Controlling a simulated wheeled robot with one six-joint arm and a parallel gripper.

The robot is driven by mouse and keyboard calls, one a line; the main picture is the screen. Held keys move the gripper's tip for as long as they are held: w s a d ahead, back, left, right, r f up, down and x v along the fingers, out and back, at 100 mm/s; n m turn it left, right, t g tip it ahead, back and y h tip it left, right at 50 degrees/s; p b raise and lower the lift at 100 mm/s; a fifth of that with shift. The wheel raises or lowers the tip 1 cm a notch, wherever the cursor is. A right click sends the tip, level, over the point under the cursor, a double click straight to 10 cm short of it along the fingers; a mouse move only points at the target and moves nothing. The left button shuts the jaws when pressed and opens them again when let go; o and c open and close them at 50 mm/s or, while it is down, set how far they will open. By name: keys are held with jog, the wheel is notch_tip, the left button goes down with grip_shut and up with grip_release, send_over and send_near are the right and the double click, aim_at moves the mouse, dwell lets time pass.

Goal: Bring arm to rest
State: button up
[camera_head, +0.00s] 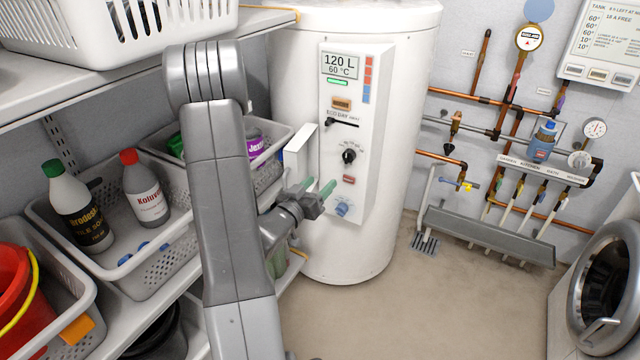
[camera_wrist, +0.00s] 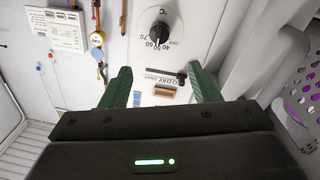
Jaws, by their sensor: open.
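My gripper (camera_head: 318,189) is in front of the lower part of the control panel (camera_head: 365,120) on the white water heater (camera_head: 292,60). Its green fingers are spread with nothing between them. In the wrist view, my gripper (camera_wrist: 162,92) has its two green fingertips apart, with the panel beyond them. A black temperature knob (camera_wrist: 160,36) shows above the fingers, and a black slider lever (camera_wrist: 166,74) lies between them in the picture. I cannot tell whether the fingers touch the panel. My arm rises in front of the shelves, hiding part of them.
Shelves at left hold white baskets (camera_head: 150,272) with bottles (camera_head: 78,205) and a red bucket (camera_head: 14,290). Copper pipes and a grey rack (camera_head: 485,236) line the right wall. A round-doored washer (camera_head: 605,290) stands at far right. The floor (camera_head: 420,310) between is clear.

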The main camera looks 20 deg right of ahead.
aim_at(345, 158)
jog(key=x, duration=1.4)
jog(key=shift+r+p, duration=0.1)
jog(key=shift+p, duration=0.2)
jog(key=shift+s+a, duration=0.1)
jog(key=shift+a, duration=0.05)
